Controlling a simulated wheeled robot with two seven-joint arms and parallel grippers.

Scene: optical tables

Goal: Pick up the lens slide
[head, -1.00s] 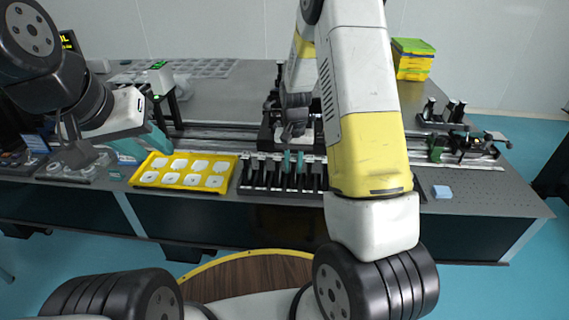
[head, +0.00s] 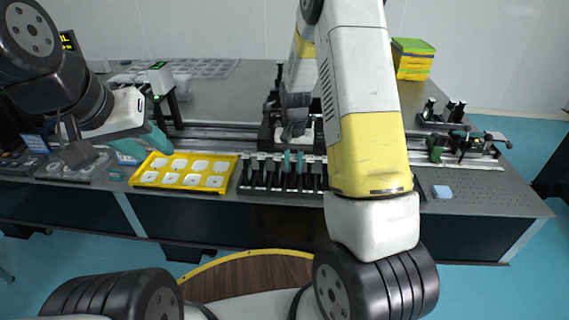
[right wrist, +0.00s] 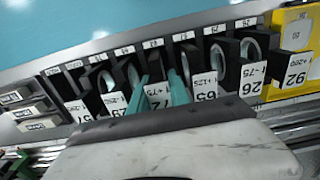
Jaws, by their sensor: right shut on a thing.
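A row of black lens slides with white number labels stands in a rack (head: 245,190) at the front of the table. The right wrist view shows them close up, some with round glass lenses. My right gripper (right wrist: 161,88) points down into the row, its teal fingers on either side of one slide (right wrist: 157,95) whose label seems to read 72. It is shut on that slide, which still stands in line with its neighbours. In the head view my right gripper (head: 293,161) is partly hidden by my arm.
Neighbouring slides (right wrist: 204,85) stand close on both sides of the fingers. A yellow tray (head: 183,172) of white pieces lies left of the rack. A light blue block (head: 441,191) and optical mounts (head: 465,142) are on the right.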

